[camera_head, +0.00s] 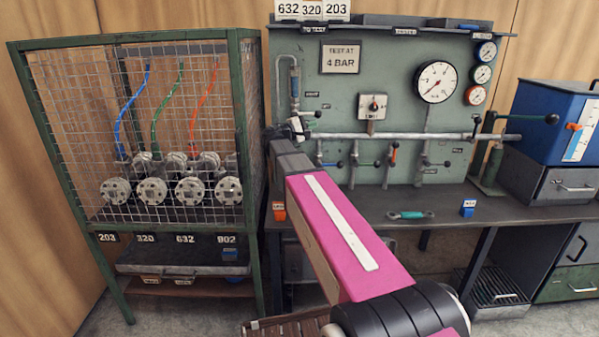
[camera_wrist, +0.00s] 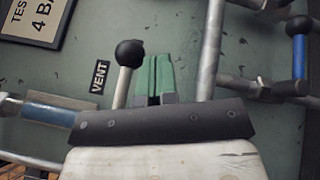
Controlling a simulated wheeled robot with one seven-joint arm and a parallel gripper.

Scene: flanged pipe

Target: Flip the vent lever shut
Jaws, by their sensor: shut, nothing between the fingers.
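The vent lever (camera_wrist: 125,85) has a pale shaft and a black ball knob. In the wrist view it stands nearly upright, just left of my fingers, beside the VENT label (camera_wrist: 101,77). Its lower end is hidden behind my gripper's dark bar. My gripper (camera_wrist: 153,77) has green fingers held together with nothing between them. They are close to the lever's right side; I cannot tell if they touch it. In the head view my gripper (camera_head: 297,126) is at the panel's left side, and the lever's black knob (camera_head: 317,114) shows just to its right.
A horizontal pipe (camera_head: 430,136) with several small levers runs across the green panel. In the wrist view a blue-handled lever (camera_wrist: 299,45) is at the right. A wire cage (camera_head: 150,130) stands left of my arm. A green-handled tool (camera_head: 410,215) lies on the bench.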

